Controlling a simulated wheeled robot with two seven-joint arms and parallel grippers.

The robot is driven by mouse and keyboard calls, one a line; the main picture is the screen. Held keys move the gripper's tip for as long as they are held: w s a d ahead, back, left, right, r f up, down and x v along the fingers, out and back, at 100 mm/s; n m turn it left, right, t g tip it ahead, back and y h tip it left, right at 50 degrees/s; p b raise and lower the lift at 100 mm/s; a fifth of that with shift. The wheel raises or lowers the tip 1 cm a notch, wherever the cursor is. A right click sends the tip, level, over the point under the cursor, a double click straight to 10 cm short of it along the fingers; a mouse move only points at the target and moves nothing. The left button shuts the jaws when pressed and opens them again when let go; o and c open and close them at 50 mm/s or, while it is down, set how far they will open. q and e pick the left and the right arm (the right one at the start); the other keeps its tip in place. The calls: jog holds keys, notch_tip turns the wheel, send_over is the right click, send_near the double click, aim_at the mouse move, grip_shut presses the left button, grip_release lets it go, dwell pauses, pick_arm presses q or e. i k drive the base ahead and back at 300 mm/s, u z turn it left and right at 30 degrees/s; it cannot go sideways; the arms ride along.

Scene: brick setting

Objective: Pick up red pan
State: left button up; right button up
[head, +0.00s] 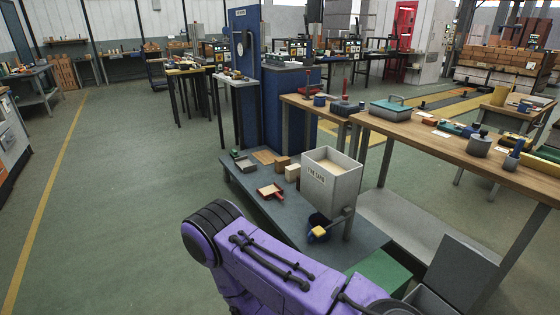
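The red pan (270,191) is a small, shallow red tray with a handle. It lies on the low dark grey table (240,179) in the middle of the head view, left of a grey bin. A purple arm link of mine crosses the lower middle of the view, in front of the table's near edge. The pan is not covered by it. Neither of my grippers shows, so nothing is seen holding or touching the pan.
The tall grey bin (335,189) stands right of the pan. Small blocks (282,162) lie behind it, and a dark blue bucket with a yellow item (319,231) is nearer. A blue column (283,105) rises behind. Wooden workbenches (420,139) stand right. Open green floor (110,200) lies left.

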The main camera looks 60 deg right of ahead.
aim_at(272, 191)
jog(key=z, duration=0.45)
jog(key=i, duration=2)
jog(key=z, duration=1.55)
jog(key=i, duration=0.95)
jog(key=z, duration=1.35)
jog(key=i, duration=0.3)
jog(key=z, duration=0.25)
